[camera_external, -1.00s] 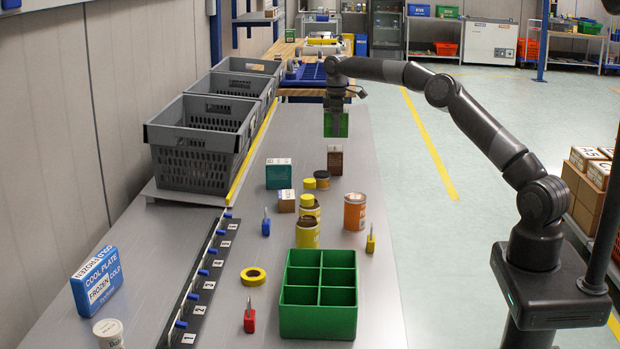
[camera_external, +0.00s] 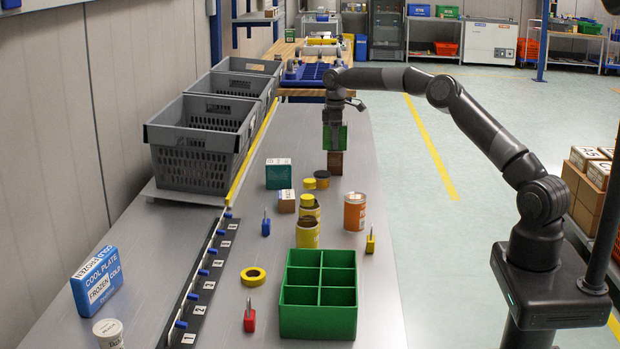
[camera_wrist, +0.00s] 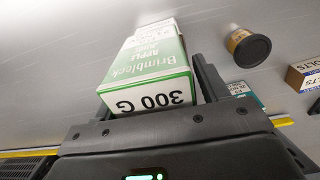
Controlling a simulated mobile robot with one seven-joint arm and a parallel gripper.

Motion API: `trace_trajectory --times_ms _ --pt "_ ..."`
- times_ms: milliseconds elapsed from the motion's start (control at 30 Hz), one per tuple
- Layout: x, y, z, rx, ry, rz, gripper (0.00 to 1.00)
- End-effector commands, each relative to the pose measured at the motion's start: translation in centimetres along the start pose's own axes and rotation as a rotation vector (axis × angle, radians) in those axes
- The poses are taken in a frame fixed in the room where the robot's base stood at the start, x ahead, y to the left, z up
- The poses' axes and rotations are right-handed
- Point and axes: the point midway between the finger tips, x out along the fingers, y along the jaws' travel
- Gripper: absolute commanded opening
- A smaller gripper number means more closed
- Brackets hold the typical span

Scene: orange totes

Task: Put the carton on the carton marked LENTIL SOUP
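My gripper (camera_external: 335,126) is shut on a green and white carton (camera_external: 334,140), which it holds over the grey bench. In the wrist view the carton (camera_wrist: 150,65) sits between the two fingers and reads Brimbleck APPLE and 300 G. A brown carton (camera_external: 335,164) stands upright on the bench directly below the held one in the external view. The held carton covers the brown carton's top edge there; I cannot tell whether they touch. The brown carton's label is not readable, so I cannot confirm LENTIL SOUP on it.
A teal carton (camera_external: 278,176), a small labelled box (camera_external: 286,203) and a dark-lidded jar (camera_external: 322,181) stand to the left. An orange can (camera_external: 355,212), yellow containers (camera_external: 308,233) and a green divided bin (camera_external: 318,320) are nearer the camera. Grey totes (camera_external: 190,165) line the left.

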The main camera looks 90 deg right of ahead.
Motion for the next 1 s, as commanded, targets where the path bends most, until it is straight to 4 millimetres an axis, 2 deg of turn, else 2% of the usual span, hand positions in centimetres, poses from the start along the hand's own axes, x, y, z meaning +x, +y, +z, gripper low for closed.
trace_trajectory --times_ms 333,667,833,1000 --pt "-0.4 0.0 0.0 0.000 0.002 0.001 0.72" --pt "-5.6 0.0 -0.1 0.001 0.002 0.002 0.72" --pt "-7.1 0.1 0.0 0.000 0.001 0.002 0.72" --pt "-7.8 0.0 0.0 0.000 0.001 0.000 0.72"
